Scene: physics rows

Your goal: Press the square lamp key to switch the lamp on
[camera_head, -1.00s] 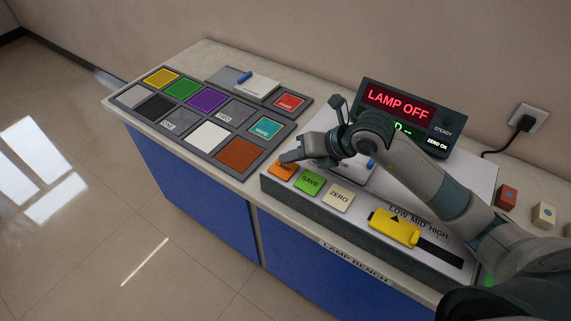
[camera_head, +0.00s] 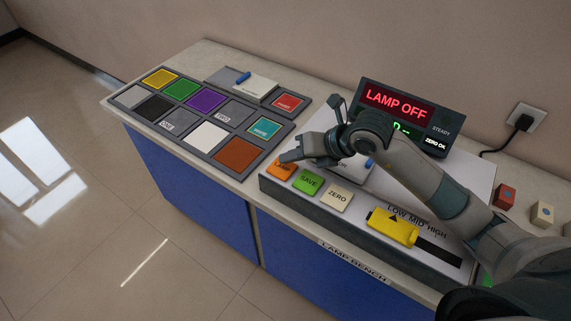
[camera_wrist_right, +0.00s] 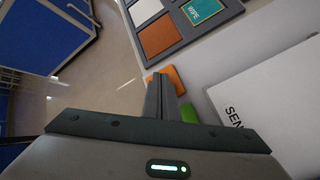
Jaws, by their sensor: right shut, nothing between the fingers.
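A square orange key (camera_head: 281,171) sits at the left end of the grey control panel, its label partly covered by my gripper. It also shows in the right wrist view (camera_wrist_right: 168,75) just beyond the fingertips. A green SAVE key (camera_head: 307,182) and a cream ZERO key (camera_head: 337,195) stand beside it. My right gripper (camera_head: 284,157) is shut and empty, its tips at the orange key; I cannot tell whether they touch it. The display (camera_head: 398,103) reads LAMP OFF in red. My left gripper is not in view.
A yellow slider (camera_head: 392,228) sits on the panel under LOW MID HIGH. A grey board of coloured square tiles (camera_head: 210,136) lies to the left. A white box (camera_wrist_right: 275,95) with lettering is close right of my fingers. Small blocks (camera_head: 505,196) stand far right.

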